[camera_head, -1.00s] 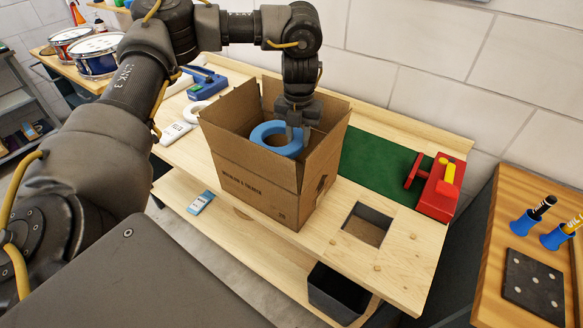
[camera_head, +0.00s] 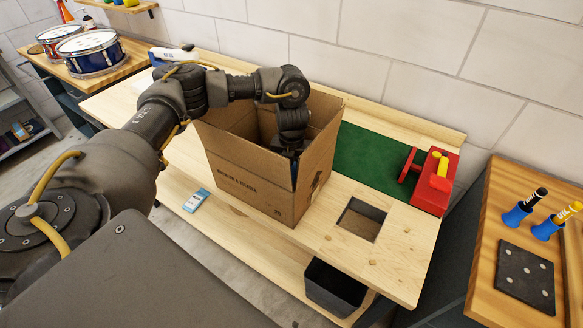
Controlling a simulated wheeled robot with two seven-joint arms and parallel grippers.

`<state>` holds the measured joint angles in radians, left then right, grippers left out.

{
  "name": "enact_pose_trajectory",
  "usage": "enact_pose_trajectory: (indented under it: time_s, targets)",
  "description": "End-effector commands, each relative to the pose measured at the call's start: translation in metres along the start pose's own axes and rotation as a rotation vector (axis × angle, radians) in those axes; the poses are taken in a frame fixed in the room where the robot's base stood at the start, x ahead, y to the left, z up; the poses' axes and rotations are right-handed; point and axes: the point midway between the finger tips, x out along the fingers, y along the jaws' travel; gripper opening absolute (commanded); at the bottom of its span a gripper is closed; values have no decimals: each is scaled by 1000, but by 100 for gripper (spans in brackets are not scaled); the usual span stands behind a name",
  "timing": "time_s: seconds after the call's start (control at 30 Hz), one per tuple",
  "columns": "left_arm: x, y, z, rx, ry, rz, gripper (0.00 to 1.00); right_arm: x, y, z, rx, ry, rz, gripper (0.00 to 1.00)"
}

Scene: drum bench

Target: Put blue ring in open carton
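The open carton (camera_head: 250,186) stands upright on the wooden bench with its flaps up. My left arm comes in from the left and reaches down into it. My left gripper is inside the carton, its fingers hidden behind the front wall and flaps; only the wrist shows above them. The blue ring is not visible now; the carton walls hide the inside where the gripper is. I cannot tell whether the fingers still hold it. My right gripper is not in view.
A square hole (camera_head: 361,219) opens in the bench right of the carton, with a dark bin (camera_head: 335,288) below. A green mat (camera_head: 375,160) and a red vise-like object (camera_head: 436,182) lie further right. Drums (camera_head: 90,50) stand on a table at back left. A blue-and-white packet (camera_head: 196,200) lies on the lower shelf.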

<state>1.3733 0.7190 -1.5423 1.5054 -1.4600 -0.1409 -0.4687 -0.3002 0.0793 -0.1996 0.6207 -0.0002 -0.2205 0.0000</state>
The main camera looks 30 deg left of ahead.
Motion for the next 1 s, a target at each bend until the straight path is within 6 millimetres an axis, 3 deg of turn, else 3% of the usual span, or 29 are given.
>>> enact_pose_trajectory:
  time_s: [0.77, 0.8, 0.93, 1.0]
  targets:
    - [12, 0, 0, 1, -2, 0, 4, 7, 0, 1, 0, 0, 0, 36]
    - [12, 0, 0, 1, -2, 0, 33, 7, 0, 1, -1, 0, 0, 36]
    - [12, 0, 0, 0, -1, 0, 50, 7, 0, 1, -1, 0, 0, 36]
    - [12, 0, 0, 1, -1, 0, 50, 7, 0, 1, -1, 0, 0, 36]
